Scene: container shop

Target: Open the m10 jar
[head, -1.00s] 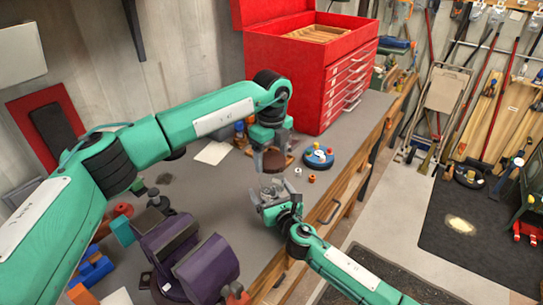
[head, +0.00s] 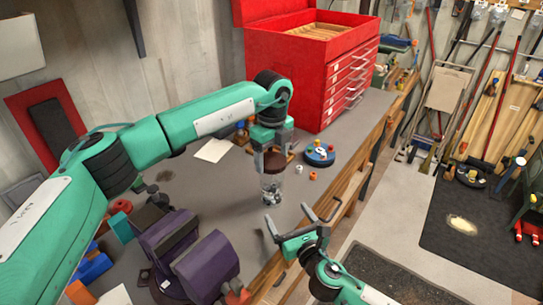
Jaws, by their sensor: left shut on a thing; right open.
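In the head view, a clear jar (head: 271,189) with small grey parts in it stands on the grey workbench; no label can be read. Its brown lid (head: 275,163) is at the top of the jar. I cannot tell whether there is a gap between lid and jar. My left gripper (head: 273,167) points down from above and is shut on the lid, its fingers on either side. My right gripper (head: 299,222) is open and empty, in front of the jar and to its lower right, apart from it.
A blue round tray (head: 319,158) with coloured pieces and an orange nut (head: 313,175) lie right of the jar. A red tool chest (head: 290,85) stands behind. A purple vise-like object (head: 205,265) is at front left. The bench's wooden edge (head: 347,196) runs along the right.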

